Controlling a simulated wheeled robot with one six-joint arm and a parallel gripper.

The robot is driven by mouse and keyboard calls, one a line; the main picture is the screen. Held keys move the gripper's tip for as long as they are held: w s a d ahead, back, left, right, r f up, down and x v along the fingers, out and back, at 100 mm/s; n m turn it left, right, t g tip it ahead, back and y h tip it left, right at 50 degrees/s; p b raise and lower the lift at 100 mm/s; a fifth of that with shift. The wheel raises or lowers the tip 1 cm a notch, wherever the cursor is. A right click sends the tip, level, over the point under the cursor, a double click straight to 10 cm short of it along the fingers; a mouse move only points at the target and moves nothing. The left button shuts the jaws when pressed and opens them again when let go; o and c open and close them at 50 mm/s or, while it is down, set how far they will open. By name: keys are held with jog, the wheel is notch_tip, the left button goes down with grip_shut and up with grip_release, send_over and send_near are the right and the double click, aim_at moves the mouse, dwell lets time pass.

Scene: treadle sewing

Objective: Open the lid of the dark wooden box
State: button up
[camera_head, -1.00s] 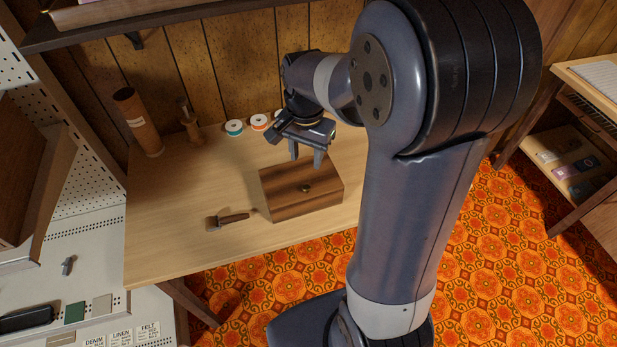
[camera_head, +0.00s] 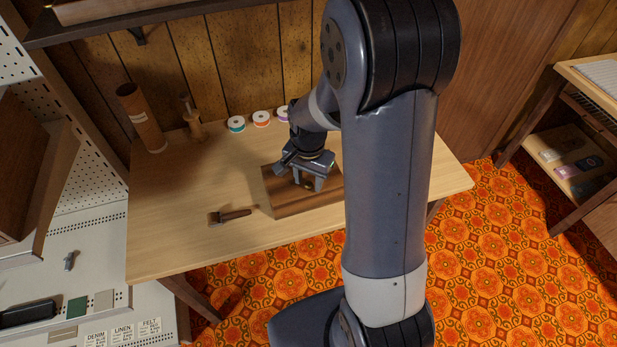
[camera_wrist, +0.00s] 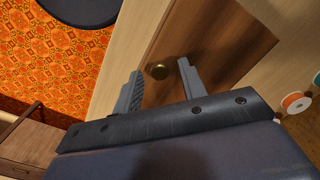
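The dark wooden box (camera_head: 290,206) sits on the light wooden table, its lid down. I cannot tell whether the fingertips touch the box. In the head view the gripper hides part of the box and most of the knob.
A brush-like tool (camera_head: 230,216) lies on the table (camera_head: 200,250) left of the box. Thread spools (camera_head: 261,119), a wooden stand (camera_head: 192,122) and a brown cylinder (camera_head: 141,118) stand at the back. A shelf (camera_head: 140,22) hangs above.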

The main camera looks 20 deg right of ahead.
grip_shut()
jog(key=shift+r, duration=0.1)
dwell(0.4)
